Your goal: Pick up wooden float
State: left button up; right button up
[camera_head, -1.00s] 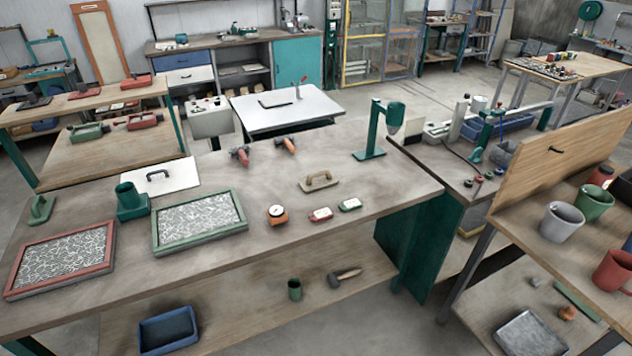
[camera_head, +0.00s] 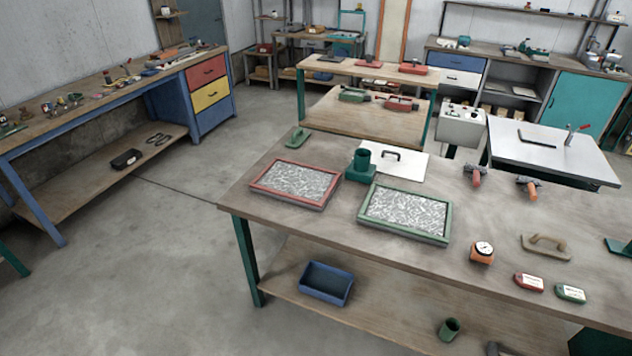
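The wooden float (camera_head: 546,247), a tan flat board with an arched handle on top, lies on the main worktable (camera_head: 330,228) near the right edge of the view. It rests handle up, to the right of the orange dial gauge (camera_head: 482,253) and behind the red tag (camera_head: 529,282) and green tag (camera_head: 571,293). Neither of my grippers shows in the head view, so nothing is seen touching the float.
A red-framed tray (camera_head: 295,183) and a green-framed tray (camera_head: 405,213) lie on the worktable. Open floor (camera_head: 150,270) is at the left.

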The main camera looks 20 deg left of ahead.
aim_at(555, 246)
jog(key=z, duration=0.3)
jog(key=i, duration=0.25)
jog(key=z, duration=0.95)
jog(key=i, duration=1.3)
jog(key=u, duration=0.5)
